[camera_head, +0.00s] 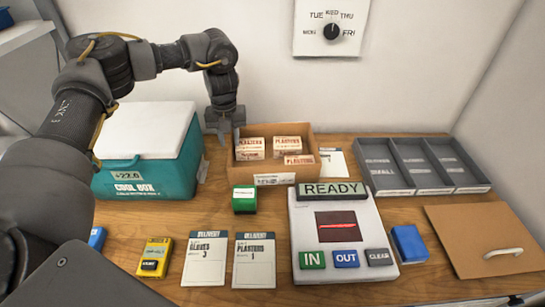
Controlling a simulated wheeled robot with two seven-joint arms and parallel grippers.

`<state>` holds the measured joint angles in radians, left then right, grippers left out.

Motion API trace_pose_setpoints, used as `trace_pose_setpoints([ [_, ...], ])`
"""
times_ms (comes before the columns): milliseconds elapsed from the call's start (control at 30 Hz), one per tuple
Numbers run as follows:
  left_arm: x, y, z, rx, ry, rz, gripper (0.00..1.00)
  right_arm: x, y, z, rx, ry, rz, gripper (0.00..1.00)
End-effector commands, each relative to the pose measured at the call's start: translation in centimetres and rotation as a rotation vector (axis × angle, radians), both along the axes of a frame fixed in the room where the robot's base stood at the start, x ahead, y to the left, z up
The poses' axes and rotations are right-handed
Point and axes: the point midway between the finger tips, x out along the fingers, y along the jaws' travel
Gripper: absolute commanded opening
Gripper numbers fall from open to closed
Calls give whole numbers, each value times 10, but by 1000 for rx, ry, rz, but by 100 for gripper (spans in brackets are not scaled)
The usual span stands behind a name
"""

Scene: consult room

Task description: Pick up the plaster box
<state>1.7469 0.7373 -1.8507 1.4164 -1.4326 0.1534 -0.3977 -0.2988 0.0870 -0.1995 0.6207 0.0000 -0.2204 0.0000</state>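Three small cream plaster boxes with red lettering sit in an open cardboard box (240,175): one at the left (250,148), one at the back middle (287,145) and one at the front right (299,160). My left gripper (229,138) points down at the back left corner of the cardboard box, beside the left plaster box. I see nothing held in it, but its fingers are small and dark, so I cannot tell how far apart they are. My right gripper is not in view.
A teal cool box (150,178) stands left of the cardboard box. A green block (244,199), delivery cards (254,260) and a READY panel (375,220) lie in front. A grey divided tray (420,165) and a brown board with a handle (470,225) are at the right.

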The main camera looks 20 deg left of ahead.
Motion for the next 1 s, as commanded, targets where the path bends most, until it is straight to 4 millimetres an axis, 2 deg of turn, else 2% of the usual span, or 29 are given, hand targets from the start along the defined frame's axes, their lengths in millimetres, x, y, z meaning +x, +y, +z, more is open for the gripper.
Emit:
trace_pose_setpoints([
  [200,-1,0,-6,0,1,-1,29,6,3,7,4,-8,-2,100],
  [367,-5,3,-28,1,4,-1,29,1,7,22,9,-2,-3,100],
  [500,-4,3,-47,0,2,-1,29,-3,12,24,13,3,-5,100],
  [800,-3,3,-53,0,0,-1,29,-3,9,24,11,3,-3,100],
  [1000,-3,3,-53,0,0,-1,3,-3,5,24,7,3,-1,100],
])
